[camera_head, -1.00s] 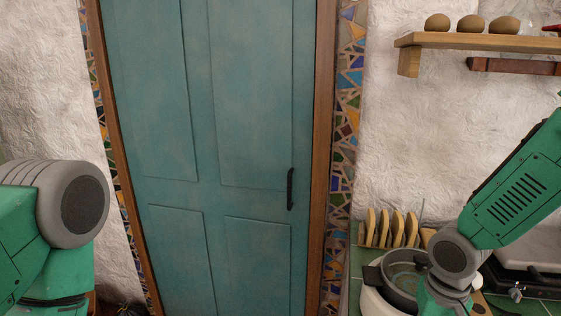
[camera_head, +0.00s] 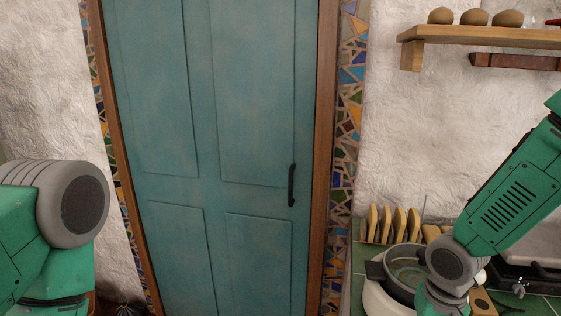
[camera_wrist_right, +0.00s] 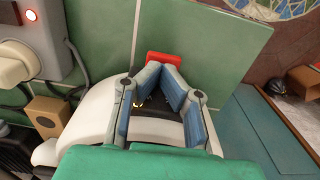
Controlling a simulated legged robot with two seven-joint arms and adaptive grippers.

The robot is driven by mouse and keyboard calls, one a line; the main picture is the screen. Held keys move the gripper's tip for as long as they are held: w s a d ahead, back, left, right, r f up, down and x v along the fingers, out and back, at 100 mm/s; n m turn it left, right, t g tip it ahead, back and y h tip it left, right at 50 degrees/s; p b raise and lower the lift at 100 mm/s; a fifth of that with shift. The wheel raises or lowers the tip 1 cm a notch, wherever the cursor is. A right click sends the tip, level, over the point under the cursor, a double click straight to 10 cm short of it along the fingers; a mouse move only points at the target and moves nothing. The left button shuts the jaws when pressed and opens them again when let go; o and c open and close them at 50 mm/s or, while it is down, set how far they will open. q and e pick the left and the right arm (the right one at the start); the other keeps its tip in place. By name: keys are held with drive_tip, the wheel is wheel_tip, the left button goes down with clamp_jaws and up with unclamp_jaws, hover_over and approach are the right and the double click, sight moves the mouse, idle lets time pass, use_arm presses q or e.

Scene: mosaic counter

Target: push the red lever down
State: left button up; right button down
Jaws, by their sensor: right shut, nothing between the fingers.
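The red lever (camera_wrist_right: 164,59) shows in the right wrist view as a small red block just beyond my fingertips, against green tiles. My right gripper (camera_wrist_right: 160,71) is shut and empty, its tips together right in front of the lever. I cannot tell whether they touch it. A white rounded appliance (camera_wrist_right: 92,125) lies under the fingers. In the head view the lever is not visible, and the right gripper is below the frame. My left arm shows at the left edge, but its gripper is out of view.
A shelf (camera_head: 480,35) with brown round things hangs above. A blue door (camera_head: 205,160) fills the middle.

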drive_tip(key=shift+a, duration=0.15)
wheel_tip(320, 180, up, 7)
drive_tip(key=p, duration=0.7)
